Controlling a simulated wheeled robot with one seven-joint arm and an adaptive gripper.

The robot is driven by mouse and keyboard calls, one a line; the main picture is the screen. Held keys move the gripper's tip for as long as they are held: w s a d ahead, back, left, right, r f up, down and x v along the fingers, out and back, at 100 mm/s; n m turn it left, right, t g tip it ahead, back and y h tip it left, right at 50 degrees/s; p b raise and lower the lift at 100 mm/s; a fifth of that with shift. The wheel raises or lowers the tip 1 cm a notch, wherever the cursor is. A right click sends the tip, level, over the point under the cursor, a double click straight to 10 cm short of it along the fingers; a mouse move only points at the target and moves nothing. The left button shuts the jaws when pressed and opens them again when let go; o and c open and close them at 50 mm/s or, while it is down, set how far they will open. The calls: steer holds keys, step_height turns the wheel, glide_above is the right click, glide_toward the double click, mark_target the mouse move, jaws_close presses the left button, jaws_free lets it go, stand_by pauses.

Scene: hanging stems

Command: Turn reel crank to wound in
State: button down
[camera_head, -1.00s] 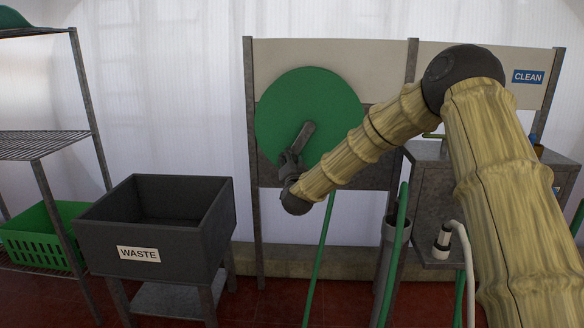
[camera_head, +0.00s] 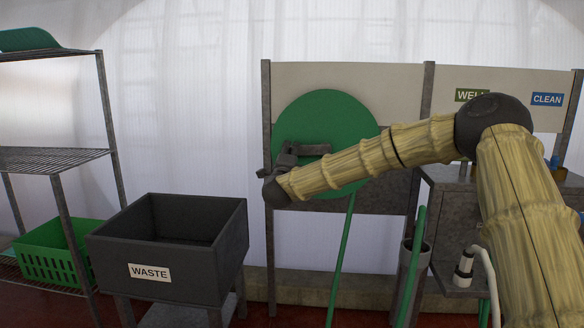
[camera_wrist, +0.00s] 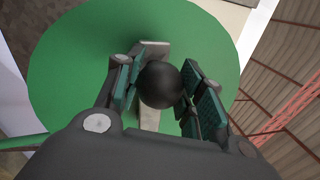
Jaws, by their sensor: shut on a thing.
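The green reel disc (camera_head: 325,118) is mounted on a grey frame in the middle of the head view, and fills much of the wrist view (camera_wrist: 75,75). Its grey crank arm (camera_head: 317,149) lies nearly level, reaching left from the disc's middle. In the wrist view the crank arm (camera_wrist: 150,118) runs behind a round black knob (camera_wrist: 160,85). My gripper (camera_head: 288,156) is at the crank's left end, shut on the knob. In the wrist view its green-padded fingers stand on either side of the knob. My forearm covers the disc's lower right.
A black WASTE bin (camera_head: 170,250) on a stand is at lower left. A wire shelf (camera_head: 50,160) with a green crate (camera_head: 55,252) stands farther left. A green hose (camera_head: 341,260) hangs below the reel. A grey cabinet (camera_head: 450,215) stands at right.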

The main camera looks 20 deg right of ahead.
steer(key=shift+r+m+h+b, duration=0.3)
steer(key=shift+r+m, duration=0.5)
steer(key=shift+m, duration=0.4)
steer(key=shift+s+d+r+m+g+h+b, duration=0.15)
steer(key=shift+s+d+r+m+g+b, duration=0.6)
steer(key=shift+d+r+m+b, duration=1.6)
steer(key=shift+s+d+r+m+g+h+b, duration=0.1)
steer(key=shift+s+d+r+m+g+b, duration=0.7)
steer(key=shift+m, duration=3)
steer(key=shift+s+d+r+m+g+h+b, duration=0.15)
steer(key=shift+s+d+r+m+g+b, duration=0.6)
steer(key=shift+d+r+m+b, duration=1.65)
steer(key=shift+s+a+f+m+t+p, duration=0.15)
steer(key=shift+a+f+m+p, duration=0.1)
steer(key=shift+f+m+p, duration=0.15)
steer(key=shift+s+a+f+m+t+p, duration=0.15)
steer(key=shift+a+f+m+p, duration=0.1)
steer(key=shift+f+p, duration=0.15)
steer(key=shift+w, duration=0.1)
steer(key=c, duration=1.1)
jaws_free()
steer(key=shift+o, duration=1.1)
steer(key=shift+d, duration=0.2)
steer(key=shift+a+r, duration=0.15)
steer(key=shift+r, duration=0.05)
